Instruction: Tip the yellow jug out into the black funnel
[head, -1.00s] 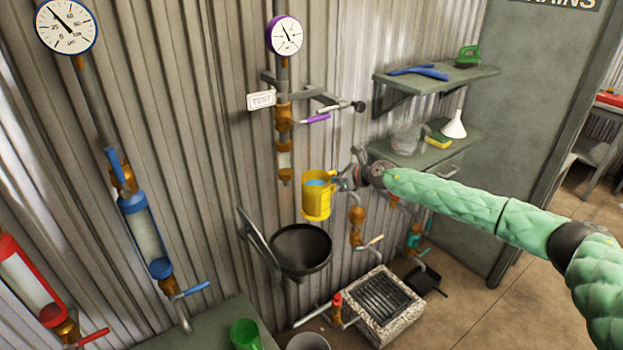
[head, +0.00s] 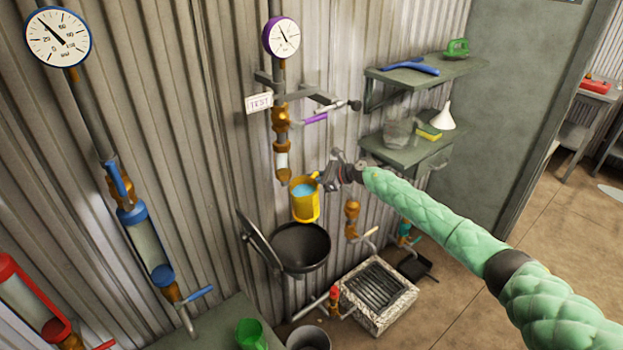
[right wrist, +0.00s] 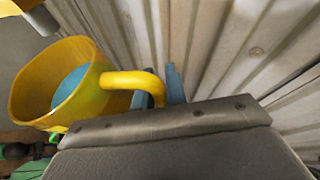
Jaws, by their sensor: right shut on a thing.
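The yellow jug (head: 305,203) is held upright just above the black funnel, with blue liquid showing inside. My right gripper (head: 323,180) is shut on the jug's handle, coming from the right. In the right wrist view the jug (right wrist: 95,88) shows at the left, its handle between the bluish fingers of the gripper (right wrist: 162,88). The black funnel (head: 302,243) is a wide bowl with a raised lid hinged at its left. The jug is above the funnel's back rim and looks apart from it. My left gripper is not in view.
A pipe with brass fittings (head: 281,120) and a purple-rimmed gauge (head: 281,38) runs down just above the jug. A drain grate (head: 376,290) is at lower right. A green cup (head: 250,333) is at the bottom. Shelves (head: 415,150) hold a white funnel (head: 442,117).

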